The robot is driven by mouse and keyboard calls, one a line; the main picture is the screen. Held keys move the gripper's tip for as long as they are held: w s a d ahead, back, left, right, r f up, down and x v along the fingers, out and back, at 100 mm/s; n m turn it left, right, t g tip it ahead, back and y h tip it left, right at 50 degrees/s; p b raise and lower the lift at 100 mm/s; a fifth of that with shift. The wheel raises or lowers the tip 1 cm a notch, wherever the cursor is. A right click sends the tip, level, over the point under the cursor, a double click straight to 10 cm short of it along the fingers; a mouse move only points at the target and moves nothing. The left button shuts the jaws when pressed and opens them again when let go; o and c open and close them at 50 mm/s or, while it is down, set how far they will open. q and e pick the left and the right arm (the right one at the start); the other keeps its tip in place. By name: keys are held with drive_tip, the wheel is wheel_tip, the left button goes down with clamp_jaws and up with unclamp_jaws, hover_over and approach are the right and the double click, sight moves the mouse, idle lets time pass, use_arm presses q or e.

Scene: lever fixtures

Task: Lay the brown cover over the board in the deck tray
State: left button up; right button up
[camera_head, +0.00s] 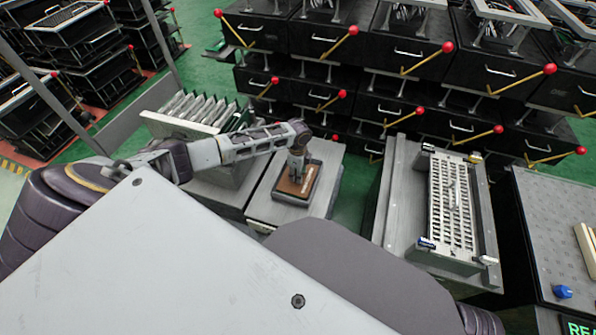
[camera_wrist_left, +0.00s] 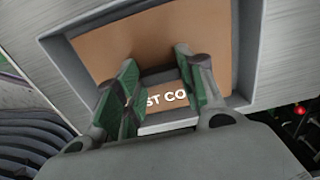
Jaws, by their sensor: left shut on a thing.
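The brown cover (camera_head: 293,186) is a flat plate with white lettering, partly readable as "ST CO" in the left wrist view (camera_wrist_left: 120,45). It lies within a dark-rimmed rectangular tray (camera_head: 313,196) on a grey stand. The tray's grey rim surrounds it in the left wrist view (camera_wrist_left: 62,62). My left gripper (camera_head: 297,174) points down over the cover. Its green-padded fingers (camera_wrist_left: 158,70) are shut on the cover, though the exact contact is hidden. I cannot see a board under the cover. My right gripper is not in view.
A rack of upright plates (camera_head: 200,108) stands to the left. Black drawer units with red-knobbed levers (camera_head: 420,112) fill the back. A dark table (camera_head: 555,235) is far right.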

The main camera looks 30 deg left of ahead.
use_arm(q)
drive_tip(key=shift+f, duration=0.45)
drive_tip(key=o, duration=1.2)
drive_tip(key=shift+o, duration=0.2)
drive_tip(key=shift+r, duration=0.1)
wheel_tip(320, 180, up, 12)
drive_tip(key=shift+n, duration=0.4)
